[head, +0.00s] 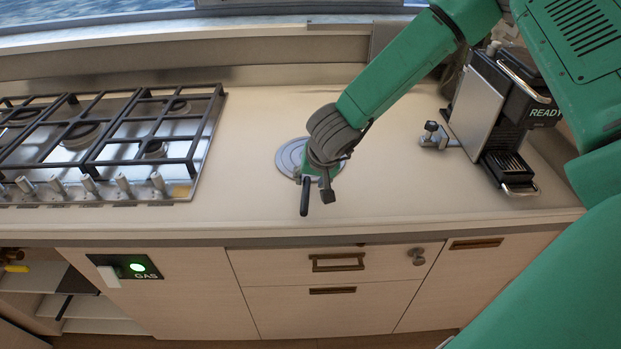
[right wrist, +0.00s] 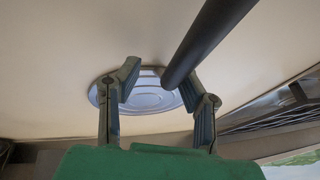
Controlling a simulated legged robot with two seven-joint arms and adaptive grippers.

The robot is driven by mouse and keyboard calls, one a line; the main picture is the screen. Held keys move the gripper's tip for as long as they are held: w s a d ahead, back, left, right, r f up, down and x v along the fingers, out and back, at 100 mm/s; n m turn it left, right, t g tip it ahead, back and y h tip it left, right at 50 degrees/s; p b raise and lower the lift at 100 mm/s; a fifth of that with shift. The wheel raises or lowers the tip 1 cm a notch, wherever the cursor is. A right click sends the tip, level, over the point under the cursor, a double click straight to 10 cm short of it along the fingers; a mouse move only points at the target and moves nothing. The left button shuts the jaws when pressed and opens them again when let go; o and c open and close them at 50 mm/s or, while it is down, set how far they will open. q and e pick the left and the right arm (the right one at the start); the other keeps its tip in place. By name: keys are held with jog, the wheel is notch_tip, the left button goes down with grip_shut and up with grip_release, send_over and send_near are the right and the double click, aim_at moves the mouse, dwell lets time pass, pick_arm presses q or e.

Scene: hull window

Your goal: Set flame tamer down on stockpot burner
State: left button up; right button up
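The flame tamer is a round grey disc (head: 288,155) that appears to lie flat on the counter right of the hob, with a black handle (head: 304,198) pointing toward the front edge. My right gripper (head: 322,184) is over the disc's right side and hides part of it. In the right wrist view the disc (right wrist: 150,98) lies beyond the fingers, which stand apart. The dark handle (right wrist: 208,42) runs close by the right fingertip; I cannot tell whether they touch. The gas hob (head: 110,140) has several burners under black grates; which is the stockpot burner is not clear. My left gripper is out of view.
A coffee machine (head: 500,110) stands at the right, with a small metal clamp-like fitting (head: 435,137) beside it. A lit GAS switch panel (head: 125,267) is on the cabinet front. The counter between hob and disc is clear.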

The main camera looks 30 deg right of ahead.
jog(key=shift+a, duration=0.3)
jog(key=shift+a+f+b, duration=0.15)
jog(key=shift+f+b, duration=0.1)
jog(key=shift+b, duration=0.45)
jog(key=v, duration=0.4)
jog(key=a+v, duration=0.1)
jog(key=v, duration=0.1)
jog(key=shift+p, duration=0.35)
pick_arm(q)
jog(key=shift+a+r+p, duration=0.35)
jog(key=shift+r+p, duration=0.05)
jog(key=shift+p, duration=0.4)
pick_arm(e)
jog(key=v, duration=0.8)
jog(key=shift+d, duration=0.15)
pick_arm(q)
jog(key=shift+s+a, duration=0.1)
pick_arm(e)
jog(key=shift+s+f, duration=0.1)
jog(key=shift+s, duration=0.15)
